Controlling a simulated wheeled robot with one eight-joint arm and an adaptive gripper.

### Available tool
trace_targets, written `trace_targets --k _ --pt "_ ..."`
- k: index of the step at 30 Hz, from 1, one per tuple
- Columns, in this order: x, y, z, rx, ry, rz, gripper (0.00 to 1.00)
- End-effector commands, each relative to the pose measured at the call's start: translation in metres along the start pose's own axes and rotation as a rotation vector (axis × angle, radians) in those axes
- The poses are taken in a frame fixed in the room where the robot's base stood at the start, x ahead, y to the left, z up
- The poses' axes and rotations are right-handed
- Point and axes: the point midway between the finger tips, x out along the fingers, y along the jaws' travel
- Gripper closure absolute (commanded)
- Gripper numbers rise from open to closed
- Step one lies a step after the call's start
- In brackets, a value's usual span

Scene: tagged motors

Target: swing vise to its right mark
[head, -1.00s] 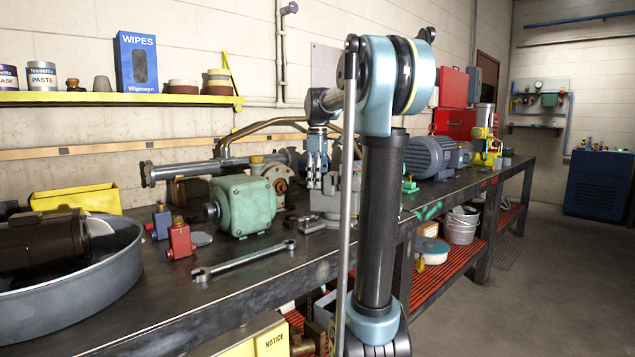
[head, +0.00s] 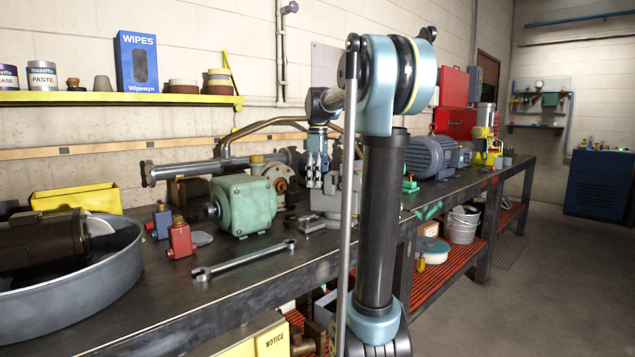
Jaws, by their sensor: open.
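The grey vise (head: 327,200) stands on the workbench (head: 275,263), just right of the green gearbox housing. My arm's upright link covers much of its right side, so its marks and full shape are hidden. My gripper (head: 314,183) points down from the arm's end, over or beside the vise's left part. Its fingers look small and slightly apart. I cannot tell from this view whether they touch the vise.
A green gearbox (head: 243,205) stands left of the vise. A wrench (head: 243,262) lies in front. Red (head: 180,238) and blue (head: 161,221) small blocks and a round grey pan (head: 115,278) are farther left. A grey-blue motor (head: 432,158) stands beyond my arm.

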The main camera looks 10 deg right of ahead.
Motion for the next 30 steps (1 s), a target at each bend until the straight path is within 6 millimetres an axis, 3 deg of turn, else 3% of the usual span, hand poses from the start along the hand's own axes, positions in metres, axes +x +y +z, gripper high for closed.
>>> trace_targets --k 8,21,30 --pt "-0.015 0.000 0.000 0.000 0.000 0.000 0.30" --pt "-0.093 0.001 0.000 0.000 0.000 -0.001 0.30" --pt "-0.117 0.001 0.000 0.000 0.000 -0.001 0.30"
